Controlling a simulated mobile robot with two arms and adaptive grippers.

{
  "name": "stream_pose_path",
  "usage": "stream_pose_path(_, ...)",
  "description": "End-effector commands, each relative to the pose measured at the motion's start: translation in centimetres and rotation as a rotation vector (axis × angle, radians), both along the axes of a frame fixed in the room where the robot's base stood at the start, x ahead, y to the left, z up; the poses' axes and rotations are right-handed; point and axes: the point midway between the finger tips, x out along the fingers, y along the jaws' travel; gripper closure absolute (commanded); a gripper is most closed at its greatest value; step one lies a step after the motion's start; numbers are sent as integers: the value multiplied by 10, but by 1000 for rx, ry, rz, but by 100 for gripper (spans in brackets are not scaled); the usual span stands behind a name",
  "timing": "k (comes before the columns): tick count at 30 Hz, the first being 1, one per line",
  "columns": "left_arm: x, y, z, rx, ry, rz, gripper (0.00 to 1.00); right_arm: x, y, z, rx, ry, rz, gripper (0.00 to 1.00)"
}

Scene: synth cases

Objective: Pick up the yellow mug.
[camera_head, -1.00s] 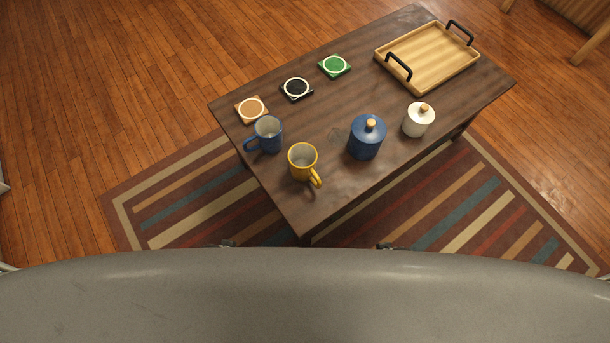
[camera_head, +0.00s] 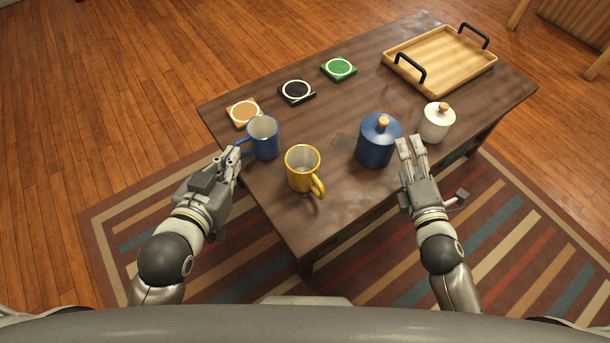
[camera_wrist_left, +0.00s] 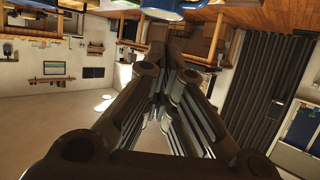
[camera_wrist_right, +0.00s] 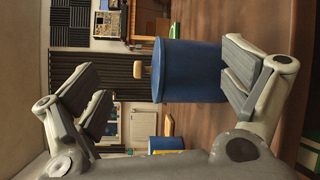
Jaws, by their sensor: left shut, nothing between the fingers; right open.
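The yellow mug (camera_head: 303,170) stands upright near the table's front corner, its handle toward the lower right. My left gripper (camera_head: 234,161) is left of it at the table's left edge, shut and empty, close to the blue mug's handle. Its shut fingers fill the middle of the left wrist view (camera_wrist_left: 165,95). My right gripper (camera_head: 411,150) is open at the table's front edge, right of the yellow mug and beside the blue canister (camera_head: 376,143). In the right wrist view the blue canister (camera_wrist_right: 190,72) shows beyond the spread fingers; I cannot tell if they touch it.
The blue mug (camera_head: 263,139) stands just behind and left of the yellow mug. A white canister (camera_head: 437,122) stands right of the blue one. Brown (camera_head: 243,112), black (camera_head: 297,91) and green (camera_head: 339,69) coasters line the back. A wooden tray (camera_head: 440,88) sits at the far right.

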Motion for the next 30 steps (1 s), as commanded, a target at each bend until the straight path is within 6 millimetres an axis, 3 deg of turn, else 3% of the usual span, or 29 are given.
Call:
stream_pose_path(5,14,-10,54,-58,-234,-16,100,1,47,3,-439,-240,290,6)
stream_pose_path(9,17,-15,92,-100,-398,-26,100,-14,82,-9,-722,-423,505,6)
stream_pose_path(15,14,-19,131,-146,-570,-35,100,-46,113,-34,-981,-639,741,6)
stream_pose_path(21,10,-20,147,-165,-641,-39,100,-59,126,-46,-1068,-734,835,6)
stream_pose_path(30,7,-20,157,-180,-696,-42,100,-35,163,-46,-1069,-738,836,6)
